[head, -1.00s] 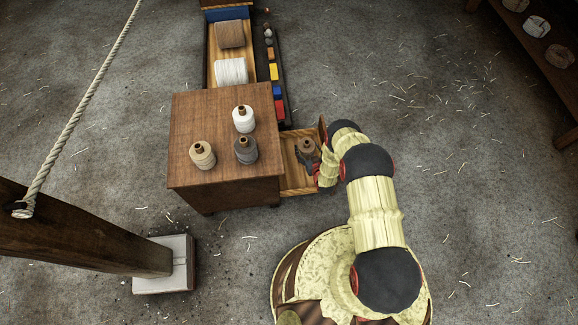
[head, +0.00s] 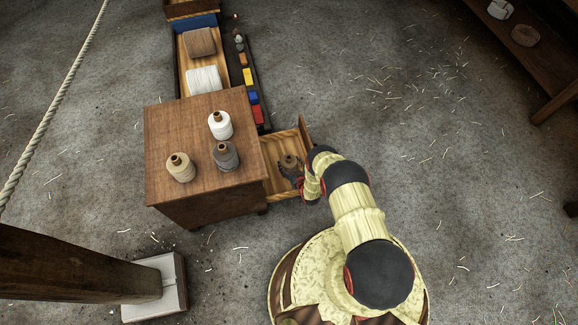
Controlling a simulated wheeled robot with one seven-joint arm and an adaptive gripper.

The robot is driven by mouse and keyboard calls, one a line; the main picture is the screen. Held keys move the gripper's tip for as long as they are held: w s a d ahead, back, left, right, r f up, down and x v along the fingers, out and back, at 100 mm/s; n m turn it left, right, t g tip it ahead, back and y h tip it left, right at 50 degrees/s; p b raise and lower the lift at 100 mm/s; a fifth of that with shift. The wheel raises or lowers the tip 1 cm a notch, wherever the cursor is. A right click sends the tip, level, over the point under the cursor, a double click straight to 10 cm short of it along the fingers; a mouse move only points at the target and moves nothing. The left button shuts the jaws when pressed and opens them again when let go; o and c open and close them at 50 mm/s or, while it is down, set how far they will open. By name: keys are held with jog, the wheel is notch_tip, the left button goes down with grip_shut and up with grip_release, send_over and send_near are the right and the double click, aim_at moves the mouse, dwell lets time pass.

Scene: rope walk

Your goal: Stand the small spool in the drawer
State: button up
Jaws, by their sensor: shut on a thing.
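The open drawer (head: 276,183) sticks out from the right side of the wooden cabinet (head: 165,135). A small brown spool (head: 290,160) shows inside the drawer's outline, near its right end. My gripper (head: 291,173) is at the drawer and shut on this spool from the near side. The spool looks roughly upright. My gripper and wrist hide its lower part, so I cannot tell whether it touches the drawer floor.
A long tray (head: 180,75) with yarn rolls lies behind. A wooden post (head: 70,265) stands at lower left.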

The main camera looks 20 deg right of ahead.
jog(key=shift+w+f, duration=0.1)
jog(key=shift+f, duration=0.35)
jog(key=shift+f, duration=0.15)
jog(key=o, duration=1.4)
